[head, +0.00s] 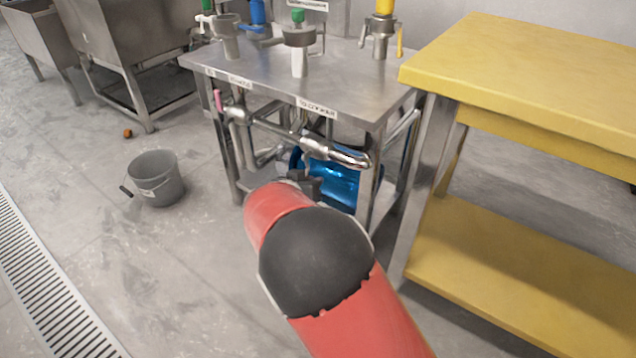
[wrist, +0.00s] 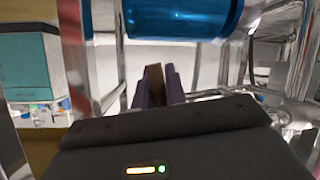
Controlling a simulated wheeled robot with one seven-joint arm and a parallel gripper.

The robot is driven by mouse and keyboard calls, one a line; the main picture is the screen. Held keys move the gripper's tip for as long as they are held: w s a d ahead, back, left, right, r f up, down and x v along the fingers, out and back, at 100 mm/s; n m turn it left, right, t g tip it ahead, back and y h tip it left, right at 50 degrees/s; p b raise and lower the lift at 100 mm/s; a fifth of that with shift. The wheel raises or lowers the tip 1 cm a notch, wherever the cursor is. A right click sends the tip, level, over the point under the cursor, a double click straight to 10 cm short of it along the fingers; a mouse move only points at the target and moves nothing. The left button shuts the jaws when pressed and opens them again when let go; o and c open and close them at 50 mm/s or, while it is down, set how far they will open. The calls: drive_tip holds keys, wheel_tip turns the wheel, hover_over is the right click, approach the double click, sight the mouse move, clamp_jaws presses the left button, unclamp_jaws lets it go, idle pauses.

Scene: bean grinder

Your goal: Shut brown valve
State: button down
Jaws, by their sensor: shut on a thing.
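The brown valve (wrist: 154,84) shows in the wrist view as a narrow brown handle between my fingers. My gripper (wrist: 158,90) is shut on it, with a dark purple finger on either side. In the head view my gripper (head: 308,183) is at the front of the steel table's lower pipework, largely behind my red and black arm. I cannot make out the brown valve in the head view. Which way the valve is turned cannot be told.
A blue cylinder (head: 338,183) sits under the steel table (head: 345,95), close to my gripper; it also shows in the wrist view (wrist: 180,17). Chrome pipes (head: 318,147) run around it. A yellow table (head: 540,70) stands right. A grey bucket (head: 157,178) stands left on open floor.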

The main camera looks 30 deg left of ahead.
drive_tip(key=shift+a+f+m+y, duration=0.1)
drive_tip(key=shift+a+m+y, duration=0.6)
drive_tip(key=shift+a+m, duration=0.15)
drive_tip(key=shift+a, duration=0.1)
drive_tip(key=c, duration=1.4)
unclamp_jaws()
drive_tip(key=shift+c, duration=0.2)
drive_tip(key=v, duration=0.7)
drive_tip(key=shift+s, duration=0.35)
